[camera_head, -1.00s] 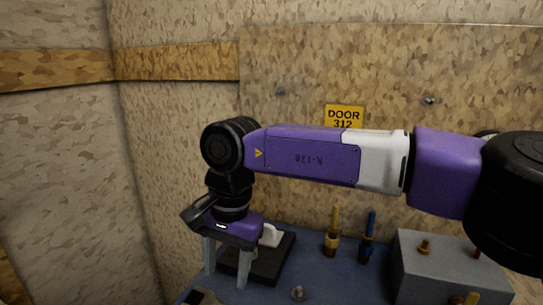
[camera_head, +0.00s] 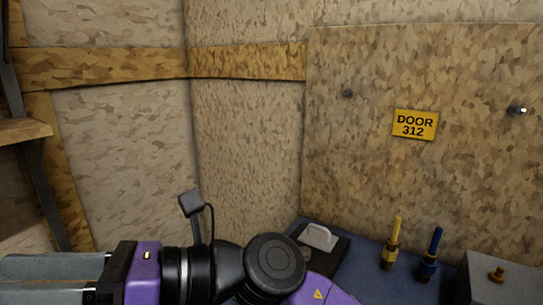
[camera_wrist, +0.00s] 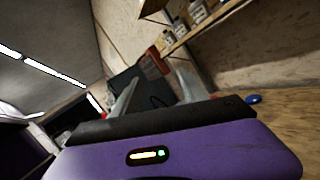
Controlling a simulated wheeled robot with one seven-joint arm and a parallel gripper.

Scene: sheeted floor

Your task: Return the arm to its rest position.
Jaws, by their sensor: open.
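My purple and black arm lies low across the bottom of the head view, its wrist turned to the left. My gripper (camera_head: 30,281) points to the left edge of that view, clear of the blue worktop. In the wrist view, my gripper (camera_wrist: 155,84) shows two grey fingers spread apart, with nothing held between them. The fingertips are partly cut off in the head view.
A blue worktop (camera_head: 365,270) at the lower right carries a black pad with a white handled piece (camera_head: 319,237), a yellow tool (camera_head: 393,243), a blue tool (camera_head: 430,253) and a grey box (camera_head: 505,278). A wooden shelf (camera_head: 22,131) juts out at left.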

